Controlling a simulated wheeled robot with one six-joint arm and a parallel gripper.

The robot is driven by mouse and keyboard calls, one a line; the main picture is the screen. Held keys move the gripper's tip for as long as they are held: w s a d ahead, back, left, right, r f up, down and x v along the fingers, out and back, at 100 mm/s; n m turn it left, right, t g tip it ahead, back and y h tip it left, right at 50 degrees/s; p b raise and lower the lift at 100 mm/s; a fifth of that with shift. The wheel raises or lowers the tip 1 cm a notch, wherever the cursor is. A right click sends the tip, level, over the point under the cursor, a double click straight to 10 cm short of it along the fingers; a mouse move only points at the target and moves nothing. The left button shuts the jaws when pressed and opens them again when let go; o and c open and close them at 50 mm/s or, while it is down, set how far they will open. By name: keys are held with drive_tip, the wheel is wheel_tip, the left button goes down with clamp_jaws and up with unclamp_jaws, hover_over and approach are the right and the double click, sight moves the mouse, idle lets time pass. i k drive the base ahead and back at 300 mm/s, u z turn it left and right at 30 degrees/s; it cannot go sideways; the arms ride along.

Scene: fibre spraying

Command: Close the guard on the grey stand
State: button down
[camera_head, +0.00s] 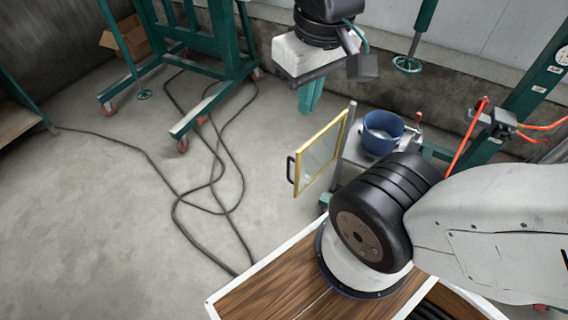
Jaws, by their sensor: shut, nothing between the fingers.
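The guard (320,152) is a clear panel in a yellow frame with a black handle (291,169) on its left edge. It hangs at an upright post on the left side of the grey stand (352,157) and stands swung out, open, towards the left front. A blue bucket (382,131) stands on the grey stand. My gripper (309,108), with teal fingers, is shut and empty. In the picture it is above the guard and left of the post, apart from the handle. My own arm hides the stand's lower right part.
Black cables (215,180) lie looped on the floor at left. A green wheeled frame (200,60) and a cardboard box (128,37) stand at the back left. Orange hoses (468,135) and a green post are at right. The floor left of the guard is clear apart from the cables.

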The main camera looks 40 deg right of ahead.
sight(343, 116)
drive_tip(key=u, duration=0.95)
drive_tip(key=i, duration=2.05)
drive_tip(key=z, duration=3.5)
drive_tip(key=i, duration=0.5)
drive_tip(key=z, duration=0.55)
drive_tip(key=k, duration=0.95)
drive_tip(key=u, duration=0.3)
